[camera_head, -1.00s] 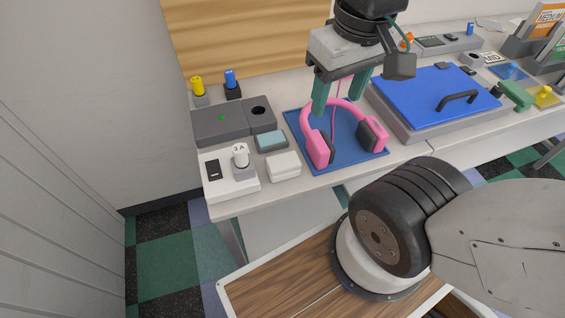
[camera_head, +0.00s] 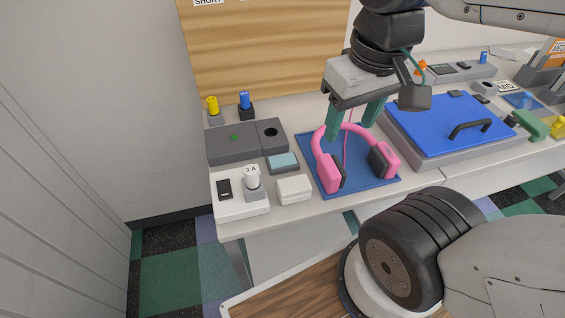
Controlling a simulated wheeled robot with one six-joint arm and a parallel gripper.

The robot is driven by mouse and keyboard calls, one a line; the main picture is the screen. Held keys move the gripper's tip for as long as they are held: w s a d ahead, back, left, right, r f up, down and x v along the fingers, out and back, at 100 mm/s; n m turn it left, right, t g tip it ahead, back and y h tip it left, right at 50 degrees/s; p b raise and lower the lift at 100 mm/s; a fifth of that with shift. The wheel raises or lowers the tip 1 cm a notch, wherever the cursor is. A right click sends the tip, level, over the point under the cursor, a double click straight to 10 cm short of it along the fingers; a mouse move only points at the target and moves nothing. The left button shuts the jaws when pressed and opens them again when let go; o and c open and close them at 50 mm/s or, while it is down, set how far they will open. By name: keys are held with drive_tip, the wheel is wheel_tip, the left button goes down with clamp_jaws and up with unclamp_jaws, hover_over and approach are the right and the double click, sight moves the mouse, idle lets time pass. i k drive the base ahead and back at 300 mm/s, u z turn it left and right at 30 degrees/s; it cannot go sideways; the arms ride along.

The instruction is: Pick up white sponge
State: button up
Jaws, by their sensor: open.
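The white sponge (camera_head: 294,189) is a small white block with rounded edges. It lies on the table near its front edge, between a white switch box and a blue mat. My gripper (camera_head: 352,128) has green fingers that are spread apart with nothing held between them. It hangs above the pink headphones, behind and to the right of the sponge and apart from it.
Pink headphones (camera_head: 331,172) rest on the blue mat (camera_head: 353,186) right of the sponge. A light-blue block on a grey base (camera_head: 284,161) sits just behind it. The white switch box (camera_head: 238,205) stands to its left. A blue-lidded copier (camera_head: 440,110) is at right.

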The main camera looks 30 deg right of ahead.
sight(290, 190)
drive_tip(key=k, duration=1.15)
drive_tip(key=z, duration=0.45)
drive_tip(key=i, duration=0.65)
drive_tip(key=u, duration=0.15)
